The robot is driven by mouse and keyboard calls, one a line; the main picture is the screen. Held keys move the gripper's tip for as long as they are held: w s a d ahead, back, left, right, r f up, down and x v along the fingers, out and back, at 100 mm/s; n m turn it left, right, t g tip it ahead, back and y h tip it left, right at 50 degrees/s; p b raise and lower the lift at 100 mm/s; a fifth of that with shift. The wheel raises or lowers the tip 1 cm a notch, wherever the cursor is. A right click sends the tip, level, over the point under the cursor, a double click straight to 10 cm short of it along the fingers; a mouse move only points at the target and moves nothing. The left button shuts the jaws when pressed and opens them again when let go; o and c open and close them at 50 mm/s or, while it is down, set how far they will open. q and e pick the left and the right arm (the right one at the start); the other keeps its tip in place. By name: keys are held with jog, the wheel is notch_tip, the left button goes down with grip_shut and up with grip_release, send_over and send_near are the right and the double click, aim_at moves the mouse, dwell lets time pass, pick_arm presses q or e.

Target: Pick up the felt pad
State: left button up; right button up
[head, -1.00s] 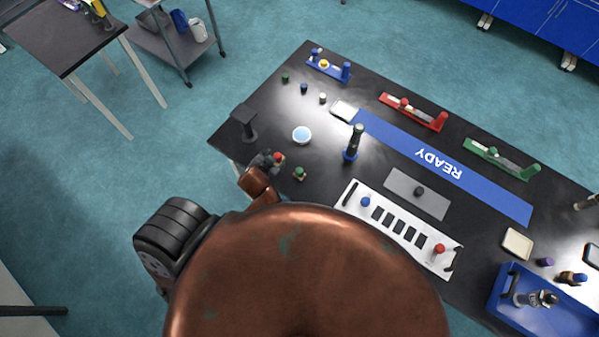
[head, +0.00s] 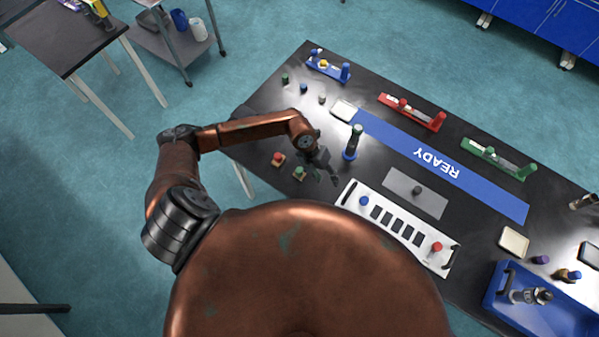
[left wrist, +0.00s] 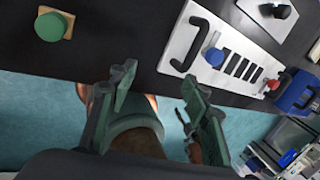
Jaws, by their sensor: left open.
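I cannot tell for sure which thing is the felt pad. A grey flat pad (head: 432,205) with a dark knob lies between the blue READY strip and the white slotted board. A small tan square with a green knob (head: 300,173) sits near the table's front edge, and the green knob shows at top left in the left wrist view (left wrist: 50,27). A similar piece with a red knob (head: 278,158) is beside it. My left gripper (head: 327,172) is above the table edge, right of the green knob. Its fingers (left wrist: 158,85) are apart and empty. My right gripper is out of view.
The white slotted board (head: 352,200) with two handles is just right of my left gripper. A dark upright piece with a blue base (head: 352,142) stands behind it. A blue tray (head: 495,300) is at the right. Red (head: 413,112) and green (head: 499,160) holders line the back.

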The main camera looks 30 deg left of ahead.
aim_at(299, 170)
pick_arm(q)
jog(key=a+y, duration=0.1)
jog(key=a, duration=0.3)
jog(key=a+f+y, duration=0.1)
jog(key=a+y, duration=0.1)
jog(key=a, duration=0.2)
jog(key=w+a+y, duration=0.1)
jog(key=a, duration=0.2)
jog(key=shift+a+f+y, duration=0.3)
jog(key=shift+a+f, duration=0.05)
jog(key=shift+a, duration=0.05)
jog(key=shift+a+f, duration=0.25)
jog(key=shift+f+p, duration=0.35)
jog(key=shift+f, duration=0.55)
jog(key=f, duration=0.2)
jog(key=f+p, duration=0.1)
jog(key=f, duration=0.1)
jog(key=shift+w+d+f, duration=0.1)
jog(key=shift+w+f, duration=0.05)
jog(key=shift+w, duration=0.05)
jog(key=shift+f+p, duration=0.3)
jog(key=shift+f, duration=0.2)
jog(key=c, duration=0.6)
grip_shut()
